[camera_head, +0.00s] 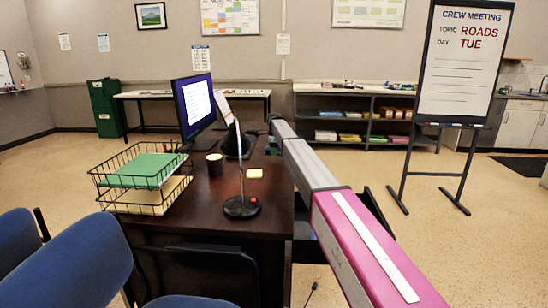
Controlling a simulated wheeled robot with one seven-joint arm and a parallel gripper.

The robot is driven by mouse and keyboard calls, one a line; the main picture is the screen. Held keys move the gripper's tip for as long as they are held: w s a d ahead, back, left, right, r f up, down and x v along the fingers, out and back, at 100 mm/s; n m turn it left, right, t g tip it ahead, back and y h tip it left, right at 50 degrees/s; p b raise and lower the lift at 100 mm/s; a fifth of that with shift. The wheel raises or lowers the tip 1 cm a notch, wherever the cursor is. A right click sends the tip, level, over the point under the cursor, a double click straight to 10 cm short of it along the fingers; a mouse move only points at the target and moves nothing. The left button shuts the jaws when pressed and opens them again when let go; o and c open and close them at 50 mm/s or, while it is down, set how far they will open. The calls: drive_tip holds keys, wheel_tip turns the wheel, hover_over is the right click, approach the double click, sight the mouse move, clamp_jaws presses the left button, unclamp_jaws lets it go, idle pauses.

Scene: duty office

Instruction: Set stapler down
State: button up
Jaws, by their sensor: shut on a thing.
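My arm runs from the lower right to the far right side of the dark desk (205,222). My gripper (271,146) is at its far end, small and mostly hidden by the arm, near the desk's far right edge. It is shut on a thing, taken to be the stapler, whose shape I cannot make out. I cannot tell whether that thing touches the desk top. No other stapler shows clearly on the desk.
The desk holds a monitor (195,105), a black mug (214,165), a lamp (241,207), a yellow note pad (254,173) and wire trays (103,185) with papers. Blue chairs (70,262) stand in front. A whiteboard stand (404,180) is at right. Desk top is bare near the front.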

drive_tip(key=shift+f, duration=1.5)
drive_tip(key=shift+f, duration=0.15)
drive_tip(key=o, duration=1)
drive_tip(key=shift+o, duration=0.2)
wheel_tip(320, 180, up, 12)
drive_tip(key=shift+r, duration=0.15)
